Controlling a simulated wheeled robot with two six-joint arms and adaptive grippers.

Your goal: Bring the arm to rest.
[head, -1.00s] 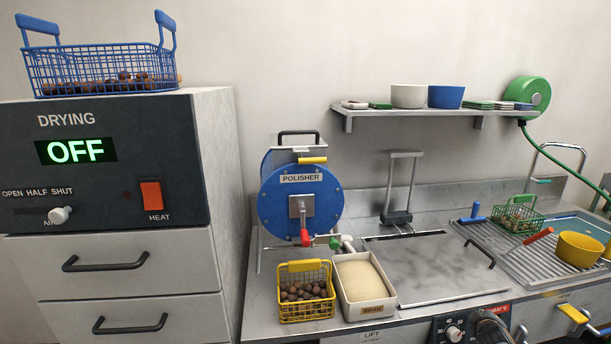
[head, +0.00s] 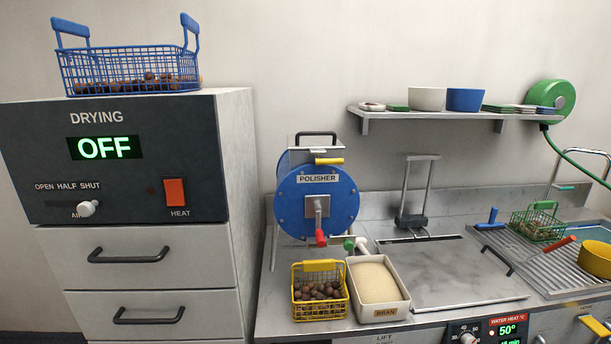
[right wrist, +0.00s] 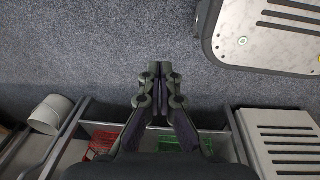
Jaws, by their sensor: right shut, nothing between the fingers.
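My right gripper (right wrist: 160,72) shows in the right wrist view, pointing over the grey carpeted floor. Its two fingers are closed together with nothing between them. Neither gripper shows in the head view, and my left gripper is in no view.
A drying cabinet (head: 120,160) stands at the left with a blue basket (head: 130,68) of chestnuts on top. A blue polisher (head: 316,202), a yellow basket (head: 320,312) and a bran tray (head: 386,313) stand on the counter. Red (right wrist: 100,146) and green crates (right wrist: 180,145) lie below my right gripper.

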